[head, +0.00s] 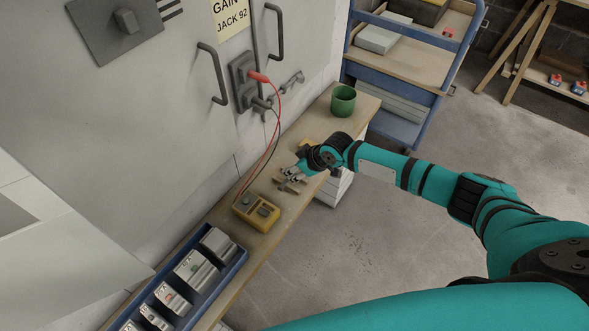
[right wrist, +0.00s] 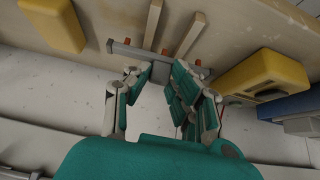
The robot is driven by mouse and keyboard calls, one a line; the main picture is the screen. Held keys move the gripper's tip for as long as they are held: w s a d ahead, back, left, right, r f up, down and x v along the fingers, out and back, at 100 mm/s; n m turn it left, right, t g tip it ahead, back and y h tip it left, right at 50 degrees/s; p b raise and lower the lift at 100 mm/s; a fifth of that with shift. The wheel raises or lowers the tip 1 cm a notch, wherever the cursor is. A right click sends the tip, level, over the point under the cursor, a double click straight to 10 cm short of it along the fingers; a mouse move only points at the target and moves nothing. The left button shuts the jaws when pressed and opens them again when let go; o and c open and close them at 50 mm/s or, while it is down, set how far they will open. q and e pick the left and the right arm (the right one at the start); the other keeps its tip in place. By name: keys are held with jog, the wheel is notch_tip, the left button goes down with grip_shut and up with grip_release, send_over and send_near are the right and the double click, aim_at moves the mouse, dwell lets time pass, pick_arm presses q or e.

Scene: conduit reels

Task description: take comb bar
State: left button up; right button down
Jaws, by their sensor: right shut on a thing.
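The comb bar (right wrist: 130,48) is a grey bar with pale prongs and small orange parts, seen at the fingertips in the right wrist view. In the head view it shows small and partly covered as a grey piece (head: 290,187) at the bench's front edge. My right gripper (head: 294,175) is there, its fingers also seen in the right wrist view (right wrist: 158,78), shut on the bar. I cannot tell whether the bar is clear of the bench. My left gripper is not in view.
A yellow meter (head: 256,212) with red and black leads stands on the narrow bench (head: 291,220). A blue tray (head: 232,270) of several grey modules is nearer. A green cup (head: 343,101) stands at the far end, beside a blue cart (head: 400,128). A grey cabinet (head: 150,130) borders the bench.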

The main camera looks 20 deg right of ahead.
dwell(0.3)
notch_tip(320, 180, up, 6)
jog(key=p, duration=0.5)
dwell(0.4)
